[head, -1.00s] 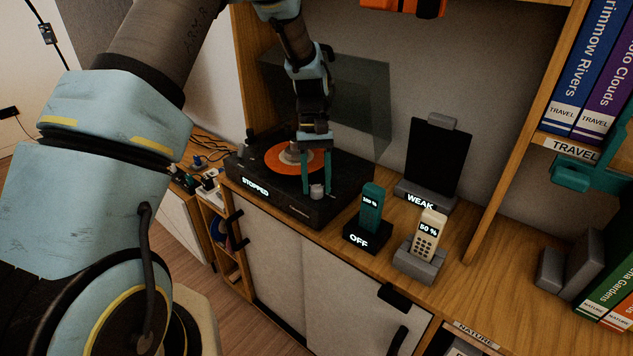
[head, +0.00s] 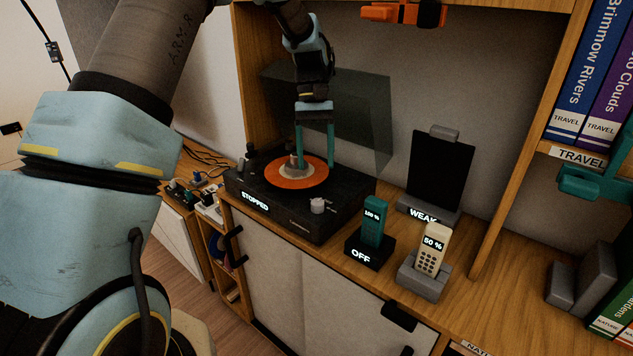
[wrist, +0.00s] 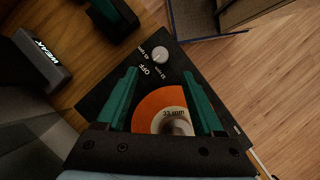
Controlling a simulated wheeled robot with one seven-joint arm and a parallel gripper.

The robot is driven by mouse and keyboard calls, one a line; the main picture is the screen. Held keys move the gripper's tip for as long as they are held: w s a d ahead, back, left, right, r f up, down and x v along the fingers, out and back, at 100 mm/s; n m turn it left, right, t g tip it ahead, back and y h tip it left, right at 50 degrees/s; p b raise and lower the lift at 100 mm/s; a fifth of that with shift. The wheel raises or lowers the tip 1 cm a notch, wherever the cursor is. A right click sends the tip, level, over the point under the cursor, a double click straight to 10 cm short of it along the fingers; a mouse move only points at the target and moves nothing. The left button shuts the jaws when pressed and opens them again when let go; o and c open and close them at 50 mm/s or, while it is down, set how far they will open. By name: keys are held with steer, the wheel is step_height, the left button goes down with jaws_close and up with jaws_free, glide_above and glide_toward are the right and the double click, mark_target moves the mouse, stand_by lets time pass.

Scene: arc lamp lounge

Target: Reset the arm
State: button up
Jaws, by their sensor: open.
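My gripper (head: 315,152) hangs from my raised arm with its two teal fingers pointing down over the turntable (head: 335,200). The fingers are apart and nothing is between them; in the wrist view my gripper (wrist: 165,95) is open above the orange record (wrist: 160,105). The record (head: 312,181) lies on the turntable with a grey piece at its centre. The turntable's front label reads "STOPPED". A light knob (head: 318,206) stands at its front right corner, and in the wrist view this knob (wrist: 160,55) sits by the words "OFF", "33 RPM" and "45 RPM".
On the cabinet to the right stand a teal phone (head: 373,220) in a dock reading "OFF", a cream phone (head: 432,248) in a grey dock, and a dark panel (head: 440,172) labelled "WEAK". An orange object (head: 405,13) is above. Books (head: 590,75) fill the right shelf.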

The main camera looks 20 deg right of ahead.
steer(key=shift+v, duration=0.85)
